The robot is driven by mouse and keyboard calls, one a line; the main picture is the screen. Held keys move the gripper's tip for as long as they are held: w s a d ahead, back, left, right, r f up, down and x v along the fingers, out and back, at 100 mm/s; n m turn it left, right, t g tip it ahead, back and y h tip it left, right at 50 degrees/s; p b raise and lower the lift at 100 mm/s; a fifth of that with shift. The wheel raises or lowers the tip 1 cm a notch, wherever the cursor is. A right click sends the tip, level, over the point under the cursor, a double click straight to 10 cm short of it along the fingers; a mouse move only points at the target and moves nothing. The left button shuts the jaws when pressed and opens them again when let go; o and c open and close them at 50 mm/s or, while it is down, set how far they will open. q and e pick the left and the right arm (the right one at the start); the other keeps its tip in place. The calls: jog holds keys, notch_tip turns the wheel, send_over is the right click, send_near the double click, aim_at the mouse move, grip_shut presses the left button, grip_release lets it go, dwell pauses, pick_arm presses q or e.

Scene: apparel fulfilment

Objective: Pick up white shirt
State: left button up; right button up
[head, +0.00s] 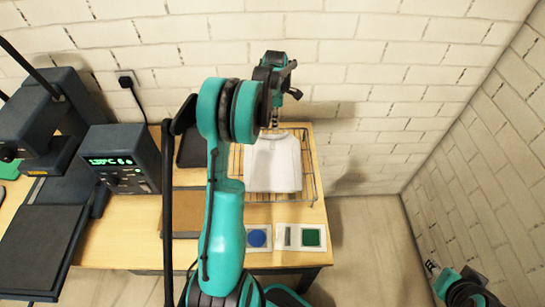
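The white shirt (272,165) lies flat on a wire rack (310,180) on the wooden table, right of my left arm. My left gripper (292,80) is raised in front of the brick wall, above the shirt in the picture and apart from it. Its dark fingers look spread, with nothing seen between them.
A heat press (45,130) and its control box (122,158) with a lit display stand at the left. Cards with a blue disc (257,238) and a green square (311,237) lie at the table's front. Floor right of the table (365,240) is clear.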

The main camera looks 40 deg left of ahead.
pick_arm(q)
notch_tip(320, 180, down, 2)
jog(key=shift+f, duration=0.15)
jog(key=f, duration=0.1)
jog(key=f+b, duration=0.1)
jog(key=f, duration=0.1)
jog(key=f+b, duration=0.1)
jog(key=f, duration=0.1)
jog(key=shift+s+a+f, duration=0.15)
jog(key=shift+s+a, duration=0.1)
jog(key=shift+a, duration=0.1)
grip_shut()
